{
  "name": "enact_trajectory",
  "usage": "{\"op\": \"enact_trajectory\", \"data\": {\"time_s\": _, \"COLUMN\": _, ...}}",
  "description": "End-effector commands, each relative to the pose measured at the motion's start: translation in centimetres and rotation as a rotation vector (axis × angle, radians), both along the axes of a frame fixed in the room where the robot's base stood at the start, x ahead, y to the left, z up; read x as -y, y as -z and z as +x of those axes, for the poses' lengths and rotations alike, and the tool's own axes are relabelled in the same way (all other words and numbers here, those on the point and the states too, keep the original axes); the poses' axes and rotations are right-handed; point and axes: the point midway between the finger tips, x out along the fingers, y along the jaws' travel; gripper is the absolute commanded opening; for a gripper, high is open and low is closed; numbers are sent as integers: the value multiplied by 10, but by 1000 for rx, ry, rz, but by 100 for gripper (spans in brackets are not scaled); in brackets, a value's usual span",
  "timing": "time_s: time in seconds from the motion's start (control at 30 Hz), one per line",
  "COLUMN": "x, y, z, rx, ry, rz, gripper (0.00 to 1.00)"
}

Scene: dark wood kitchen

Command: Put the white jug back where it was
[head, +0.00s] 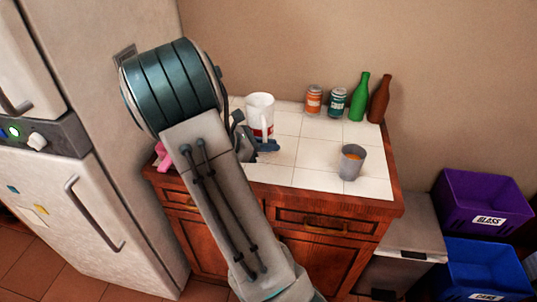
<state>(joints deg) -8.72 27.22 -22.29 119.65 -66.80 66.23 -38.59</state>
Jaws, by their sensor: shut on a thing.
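The white jug (259,106) is upright over the left back part of the white tiled counter (310,178), near the wall. Red marks show on its side. My gripper (262,141) is at the jug's near side and is shut on it. My arm and the wrist hide part of the grip and the counter to the left. I cannot tell whether the jug's base touches the tiles.
Two jars (314,99) (337,102), a green bottle (359,96) and a brown bottle (379,98) stand along the back right. A grey cup (351,166) with something orange inside stands at front right. Something pink (162,155) shows left. The middle tiles are clear.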

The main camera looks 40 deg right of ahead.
Motion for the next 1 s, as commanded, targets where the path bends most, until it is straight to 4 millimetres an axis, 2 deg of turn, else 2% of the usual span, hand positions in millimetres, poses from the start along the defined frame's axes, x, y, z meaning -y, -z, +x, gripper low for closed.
{"op": "enact_trajectory", "data": {"time_s": 0.33, "x": 0, "y": 37, "z": 0, "rx": -2, "ry": 1, "rz": -1, "gripper": 0}}
{"op": "enact_trajectory", "data": {"time_s": 0.73, "x": 0, "y": 44, "z": 0, "rx": 1, "ry": 0, "rz": 0, "gripper": 0}}
{"op": "enact_trajectory", "data": {"time_s": 0.77, "x": 0, "y": 43, "z": 0, "rx": 0, "ry": 0, "rz": 0, "gripper": 17}}
{"op": "enact_trajectory", "data": {"time_s": 0.8, "x": 0, "y": 43, "z": 0, "rx": 1, "ry": -1, "rz": 0, "gripper": 28}}
{"op": "enact_trajectory", "data": {"time_s": 0.83, "x": 0, "y": 43, "z": 0, "rx": 0, "ry": -1, "rz": 0, "gripper": 34}}
{"op": "enact_trajectory", "data": {"time_s": 1.0, "x": 0, "y": 43, "z": 0, "rx": 0, "ry": 0, "rz": 0, "gripper": 34}}
